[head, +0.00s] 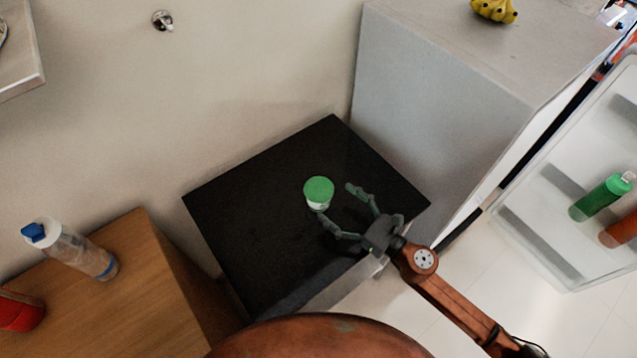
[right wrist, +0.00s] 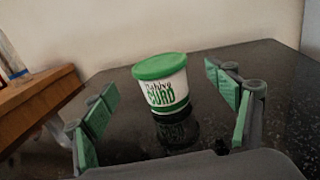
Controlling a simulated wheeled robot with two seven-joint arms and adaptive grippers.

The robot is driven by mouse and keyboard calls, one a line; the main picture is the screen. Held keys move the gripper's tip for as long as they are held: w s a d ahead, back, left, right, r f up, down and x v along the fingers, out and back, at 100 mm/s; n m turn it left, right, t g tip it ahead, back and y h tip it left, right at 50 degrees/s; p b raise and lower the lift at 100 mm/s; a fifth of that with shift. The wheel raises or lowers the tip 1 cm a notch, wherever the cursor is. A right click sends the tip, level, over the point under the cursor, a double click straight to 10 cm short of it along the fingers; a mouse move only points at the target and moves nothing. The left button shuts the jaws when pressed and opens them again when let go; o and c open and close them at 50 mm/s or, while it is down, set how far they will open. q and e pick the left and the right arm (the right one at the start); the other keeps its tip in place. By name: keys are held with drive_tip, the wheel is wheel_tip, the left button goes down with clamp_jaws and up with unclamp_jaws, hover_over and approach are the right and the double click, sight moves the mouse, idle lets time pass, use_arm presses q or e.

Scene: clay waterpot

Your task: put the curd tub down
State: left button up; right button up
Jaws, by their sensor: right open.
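The curd tub (head: 318,193), white with a green lid, stands upright on the black countertop (head: 255,235). It also shows in the right wrist view (right wrist: 162,88), with its printed label facing the camera and its reflection below it. My right gripper (head: 341,206) is open, with its fingers spread just to the right of and below the tub in the head view. In the right wrist view the fingers (right wrist: 168,115) are wide apart on either side, and the tub is beyond them with clear gaps. My left gripper is not in view.
A wooden counter (head: 130,285) at the left holds a clear bottle with a blue cap (head: 75,250) and a red object (head: 18,311). A grey fridge (head: 450,90) stands right of the black top, bananas (head: 494,10) on it. Its open door holds bottles (head: 600,197).

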sight(327, 195)
drive_tip(key=x, duration=0.3)
drive_tip(key=shift+w+a, duration=0.2)
drive_tip(key=shift+a, duration=0.15)
drive_tip(key=shift+x, duration=1.2)
drive_tip(key=shift+w+a+f, duration=0.15)
drive_tip(key=shift+w+a, duration=0.1)
drive_tip(key=shift+w, duration=0.1)
drive_tip(key=c, duration=1.2)
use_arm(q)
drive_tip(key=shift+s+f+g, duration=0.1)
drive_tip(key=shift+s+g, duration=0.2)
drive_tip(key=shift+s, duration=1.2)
use_arm(e)
drive_tip(key=c, duration=0.5)
